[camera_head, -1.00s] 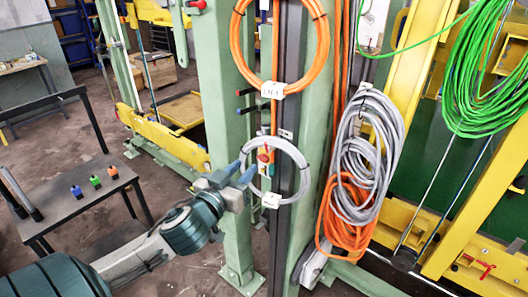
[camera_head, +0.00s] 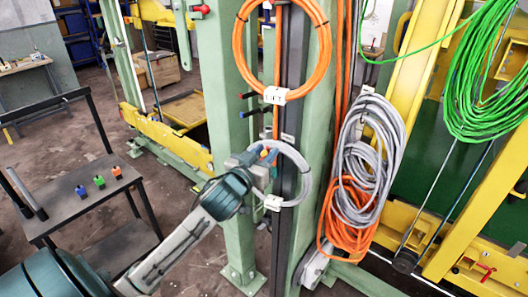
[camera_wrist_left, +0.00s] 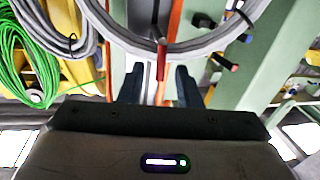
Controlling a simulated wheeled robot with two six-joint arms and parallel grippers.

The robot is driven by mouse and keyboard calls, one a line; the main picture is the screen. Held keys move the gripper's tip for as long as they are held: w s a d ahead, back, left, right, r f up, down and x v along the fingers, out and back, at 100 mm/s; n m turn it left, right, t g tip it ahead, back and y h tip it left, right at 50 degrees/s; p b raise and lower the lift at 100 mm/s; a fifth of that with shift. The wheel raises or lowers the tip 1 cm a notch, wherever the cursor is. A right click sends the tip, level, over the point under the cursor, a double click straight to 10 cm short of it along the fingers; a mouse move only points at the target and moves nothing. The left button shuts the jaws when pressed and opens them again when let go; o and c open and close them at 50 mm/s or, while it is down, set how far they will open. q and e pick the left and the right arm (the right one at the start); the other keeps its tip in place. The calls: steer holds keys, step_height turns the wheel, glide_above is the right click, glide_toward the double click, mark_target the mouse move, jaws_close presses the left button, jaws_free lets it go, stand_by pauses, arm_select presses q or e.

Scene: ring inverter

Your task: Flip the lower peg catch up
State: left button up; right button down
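The lower grey cable ring (camera_head: 304,160) hangs on the dark post, with a white tag (camera_head: 272,202) at its bottom; it also shows in the left wrist view (camera_wrist_left: 120,38). The lower peg catch shows as a small red piece (camera_wrist_left: 161,62) at the ring's edge in the left wrist view. In the head view my gripper mostly hides it. My left gripper (camera_head: 264,154) is at the ring's upper left. Its two dark fingers (camera_wrist_left: 158,88) are apart, with the red piece between them in the picture; contact cannot be told. The right gripper is out of view.
An upper orange ring (camera_head: 323,70) with a white tag (camera_head: 274,95) hangs above. Grey (camera_head: 362,175) and orange coils (camera_head: 345,225) hang to the right. A green column (camera_head: 228,130) stands close behind my gripper. A dark table (camera_head: 80,205) with small coloured blocks is at left.

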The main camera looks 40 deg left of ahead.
arm_select(q)
steer(key=shift+c, duration=1.1)
jaws_close()
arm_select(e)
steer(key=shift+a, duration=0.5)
arm_select(q)
steer(key=shift+r, duration=0.1)
steer(key=shift+w+r+g, duration=0.1)
steer(key=shift+r+g, duration=0.15)
steer(key=shift+g, duration=0.25)
steer(key=shift+w+r+m+g, duration=0.15)
steer(key=shift+w+m+g, duration=0.15)
steer(key=shift+g, duration=0.9)
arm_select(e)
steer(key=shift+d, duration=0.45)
